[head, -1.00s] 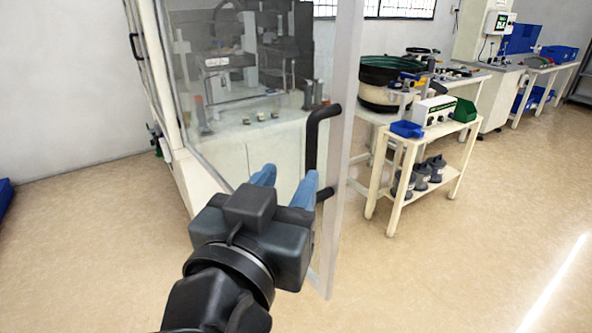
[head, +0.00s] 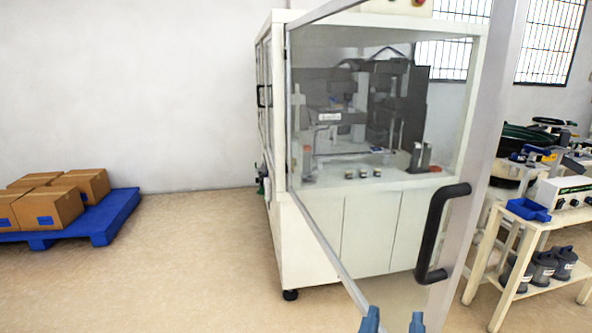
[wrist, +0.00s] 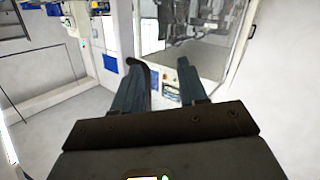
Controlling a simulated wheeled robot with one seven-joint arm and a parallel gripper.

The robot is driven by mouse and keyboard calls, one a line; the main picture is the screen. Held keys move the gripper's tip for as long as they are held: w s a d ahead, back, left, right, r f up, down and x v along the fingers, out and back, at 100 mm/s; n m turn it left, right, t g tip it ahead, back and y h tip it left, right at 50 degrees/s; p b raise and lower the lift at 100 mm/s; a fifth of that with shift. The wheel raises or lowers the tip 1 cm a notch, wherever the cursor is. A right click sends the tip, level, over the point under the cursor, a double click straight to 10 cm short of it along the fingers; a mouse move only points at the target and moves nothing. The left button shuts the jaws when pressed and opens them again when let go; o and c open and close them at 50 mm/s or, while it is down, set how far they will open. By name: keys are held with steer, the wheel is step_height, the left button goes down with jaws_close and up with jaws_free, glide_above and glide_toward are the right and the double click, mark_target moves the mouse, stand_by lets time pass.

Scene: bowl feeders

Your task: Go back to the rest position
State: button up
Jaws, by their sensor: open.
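My gripper (head: 394,321) shows only as two blue fingertips at the bottom edge of the head view. The fingers are apart with nothing between them. In the wrist view my gripper (wrist: 160,88) is also open and empty. The glass door (head: 372,130) of the white machine cabinet stands open towards me. Its black handle (head: 436,232) is just above and right of my fingertips in the head view. A dark handle-like shape lies by the left finger in the wrist view; I cannot tell whether they touch.
A blue pallet (head: 122,215) with cardboard boxes (head: 50,208) is at the left. A white cart (head: 511,233) with a blue bin (head: 528,209) and grey containers stands at the right. The floor between pallet and cabinet is clear.

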steer(key=s+d+f+n+g+y, duration=0.1)
steer(key=s+d+f+n+y, duration=0.2)
steer(key=s+f, duration=0.4)
steer(key=s+f+n+y, duration=0.2)
steer(key=s+f+y, duration=0.2)
steer(key=s+f, duration=0.3)
steer(key=s+d+r+m, duration=0.1)
steer(key=s+d+r, duration=0.1)
steer(key=s, duration=0.6)
steer(key=s+d+r+m, duration=0.1)
steer(key=s+d, duration=0.3)
steer(key=s, duration=0.4)
steer(key=shift+d+r+t+p, duration=0.35)
steer(key=shift+r+t+p, duration=0.1)
steer(key=shift+r, duration=0.45)
steer(key=shift+w, duration=0.1)
